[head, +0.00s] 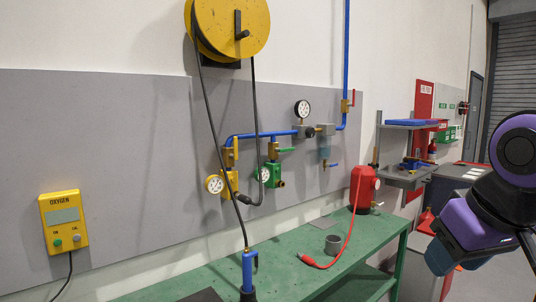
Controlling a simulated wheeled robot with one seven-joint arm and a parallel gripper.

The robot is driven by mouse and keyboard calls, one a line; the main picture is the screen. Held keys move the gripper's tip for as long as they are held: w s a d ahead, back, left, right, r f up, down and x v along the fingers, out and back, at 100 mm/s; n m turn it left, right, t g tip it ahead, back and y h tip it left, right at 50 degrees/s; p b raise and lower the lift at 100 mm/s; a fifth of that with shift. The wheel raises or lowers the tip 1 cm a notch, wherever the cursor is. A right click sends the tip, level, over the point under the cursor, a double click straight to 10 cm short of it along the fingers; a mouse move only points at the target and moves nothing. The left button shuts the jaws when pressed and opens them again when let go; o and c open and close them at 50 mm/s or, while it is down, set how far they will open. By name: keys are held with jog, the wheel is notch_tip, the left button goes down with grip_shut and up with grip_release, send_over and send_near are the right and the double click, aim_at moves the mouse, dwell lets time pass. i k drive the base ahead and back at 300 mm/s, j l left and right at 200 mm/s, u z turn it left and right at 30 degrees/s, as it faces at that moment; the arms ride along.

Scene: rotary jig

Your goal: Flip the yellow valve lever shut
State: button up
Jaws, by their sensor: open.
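The yellow valve lever (236,146) shows in the head view on the left branch of the blue pipe, against the grey wall panel. It looks upright, roughly in line with the vertical branch, beside a brass valve body (229,158). It is small in the picture, so its exact angle is hard to tell. A regulator with a round gauge (214,184) hangs below it. My purple and dark arm links are at the right edge, well apart from the lever. My gripper's fingers do not show.
A green lever (287,150) sits on the neighbouring branch and a red lever (352,98) on the riser. A black hose hangs from the yellow reel (232,25) close to the yellow lever. The green bench (290,262) below holds a blue torch stand, a grey cup and a red tank.

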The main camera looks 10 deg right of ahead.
aim_at(236, 148)
jog(key=i+l+u, duration=0.1)
jog(key=i+u, duration=0.15)
jog(key=i, duration=0.25)
jog(key=i+l+u, duration=0.25)
jog(key=i, duration=0.2)
jog(key=j, duration=0.1)
